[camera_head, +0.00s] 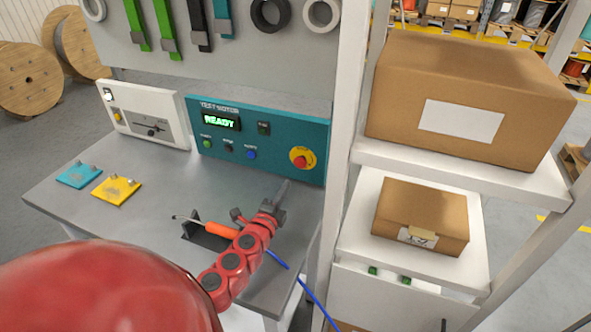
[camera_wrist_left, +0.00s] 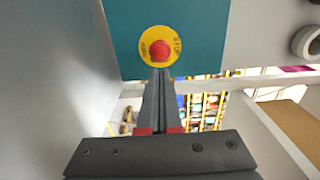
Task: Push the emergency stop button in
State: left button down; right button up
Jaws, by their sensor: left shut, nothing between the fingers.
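The emergency stop button (camera_head: 300,160) is a red knob on a yellow disc, at the right end of a teal test box (camera_head: 228,150) whose display reads READY. In the left wrist view the red button (camera_wrist_left: 160,49) shows straight beyond my fingertips, with STOP lettering on its yellow disc. My left gripper (camera_head: 284,187) is below and slightly left of the button in the head view. In the left wrist view my left gripper (camera_wrist_left: 160,73) is shut and empty, its tips over the lower edge of the disc. Whether the tips touch anything I cannot tell. My right gripper is not in view.
A grey workbench (camera_head: 160,205) holds a white meter box (camera_head: 145,115), teal and yellow plates (camera_head: 116,190) and an orange-handled screwdriver (camera_head: 220,229). A white shelf post (camera_head: 345,120) stands close right of the teal box. Cardboard boxes (camera_head: 420,215) sit on the shelves.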

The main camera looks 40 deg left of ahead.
aim_at(300, 165)
pick_arm(q)
jog(key=p+x, duration=0.2)
jog(key=x, duration=0.5)
jog(key=shift+w+a+r, duration=0.15)
jog(key=shift+w, duration=0.7)
